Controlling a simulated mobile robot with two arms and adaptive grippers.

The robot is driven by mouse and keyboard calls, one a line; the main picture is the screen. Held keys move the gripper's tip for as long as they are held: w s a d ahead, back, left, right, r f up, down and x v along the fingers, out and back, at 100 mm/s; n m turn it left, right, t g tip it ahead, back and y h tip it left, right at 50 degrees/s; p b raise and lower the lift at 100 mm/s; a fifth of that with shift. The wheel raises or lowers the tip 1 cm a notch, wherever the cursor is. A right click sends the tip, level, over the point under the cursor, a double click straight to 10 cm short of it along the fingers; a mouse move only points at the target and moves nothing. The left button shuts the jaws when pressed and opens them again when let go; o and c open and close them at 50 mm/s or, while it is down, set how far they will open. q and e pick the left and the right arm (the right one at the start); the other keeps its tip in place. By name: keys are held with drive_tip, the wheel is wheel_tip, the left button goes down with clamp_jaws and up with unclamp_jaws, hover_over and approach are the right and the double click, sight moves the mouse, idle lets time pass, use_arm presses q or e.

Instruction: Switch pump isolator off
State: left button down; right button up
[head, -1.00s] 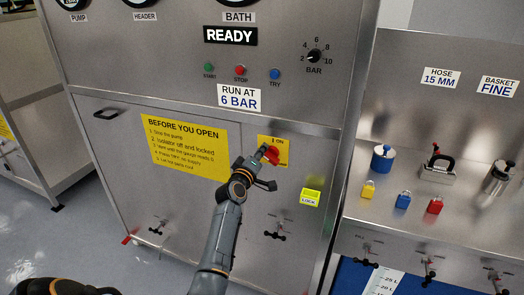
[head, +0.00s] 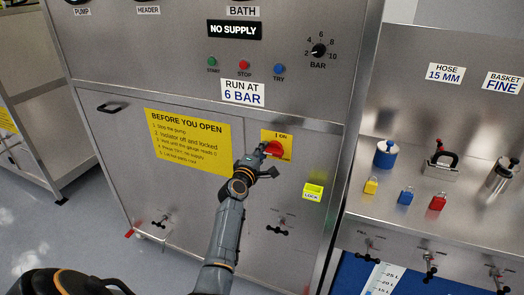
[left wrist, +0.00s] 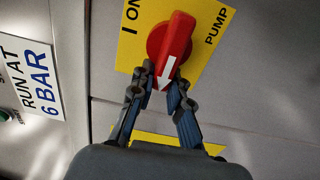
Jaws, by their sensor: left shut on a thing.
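The pump isolator is a red rotary handle (head: 274,149) on a yellow plate (head: 285,139) marked "1 ON", on the steel cabinet front. My left gripper (head: 262,154) is at the handle. In the left wrist view its fingers (left wrist: 163,82) are shut on the handle's lower end, one on each side. The gripper hides part of the plate, including any "off" mark. My right gripper is not in view.
The display (head: 235,29) above reads "NO SUPPLY". A yellow-green lock holder (head: 313,192) is right of the isolator. A yellow notice (head: 187,140) is left of the isolator.

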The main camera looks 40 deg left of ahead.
use_arm(q)
drive_tip(key=shift+w+d+f, duration=0.1)
drive_tip(key=shift+d+f, duration=0.35)
drive_tip(key=c, duration=1.3)
unclamp_jaws()
drive_tip(key=shift+r, duration=0.15)
drive_tip(key=shift+d+r, duration=0.1)
drive_tip(key=shift+r, duration=0.05)
drive_tip(key=shift+s, duration=0.4)
drive_tip(key=v, duration=1.1)
drive_tip(key=shift+s, duration=0.1)
